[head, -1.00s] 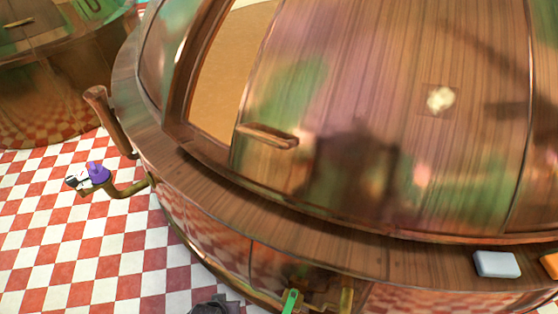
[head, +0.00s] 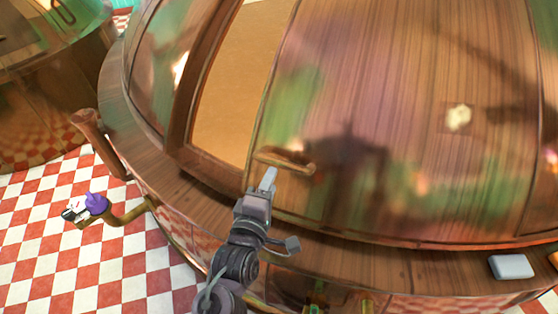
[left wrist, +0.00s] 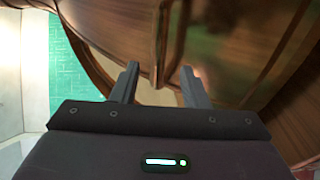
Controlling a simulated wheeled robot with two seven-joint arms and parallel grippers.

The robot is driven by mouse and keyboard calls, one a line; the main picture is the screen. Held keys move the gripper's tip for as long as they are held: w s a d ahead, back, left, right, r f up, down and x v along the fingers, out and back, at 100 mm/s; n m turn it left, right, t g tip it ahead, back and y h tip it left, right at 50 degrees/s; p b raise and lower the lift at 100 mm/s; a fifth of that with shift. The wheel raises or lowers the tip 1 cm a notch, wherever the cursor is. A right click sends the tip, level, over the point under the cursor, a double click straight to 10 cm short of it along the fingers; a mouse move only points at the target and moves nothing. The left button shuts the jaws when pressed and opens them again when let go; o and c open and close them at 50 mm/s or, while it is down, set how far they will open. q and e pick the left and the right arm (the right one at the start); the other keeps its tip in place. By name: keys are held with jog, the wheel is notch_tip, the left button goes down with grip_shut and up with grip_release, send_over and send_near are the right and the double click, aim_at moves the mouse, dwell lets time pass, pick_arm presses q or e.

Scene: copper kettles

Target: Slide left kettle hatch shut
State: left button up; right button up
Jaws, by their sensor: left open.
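The big copper kettle (head: 150,170) fills the head view. Its sliding hatch (head: 370,120) is partly open, with a tan opening (head: 235,85) left of it. A bar handle (head: 287,161) sits near the hatch's lower left edge. My left gripper (head: 268,178) is at the handle, just below its left part in the picture. In the left wrist view the two fingers (left wrist: 160,82) are apart, with a brown bar, likely the handle (left wrist: 163,45), ahead between them. I cannot tell whether they touch it. My right gripper is in neither view.
A wooden rim (head: 350,255) runs around the kettle, with a pale block (head: 511,267) on it at right. A brown post (head: 95,138) and a pipe with a purple knob (head: 96,203) stick out at left. Another kettle (head: 40,100) stands behind, on a checkered floor (head: 50,260).

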aim_at(279, 163)
pick_arm(q)
jog(key=p+x, duration=0.1)
jog(key=x, duration=0.6)
jog(key=shift+w+p, duration=0.3)
jog(key=shift+p, duration=0.05)
jog(key=shift+d, duration=0.1)
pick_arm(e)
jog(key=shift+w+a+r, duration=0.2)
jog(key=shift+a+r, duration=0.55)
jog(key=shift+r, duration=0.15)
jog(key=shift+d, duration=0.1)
pick_arm(q)
jog(key=shift+c, duration=0.8)
grip_shut()
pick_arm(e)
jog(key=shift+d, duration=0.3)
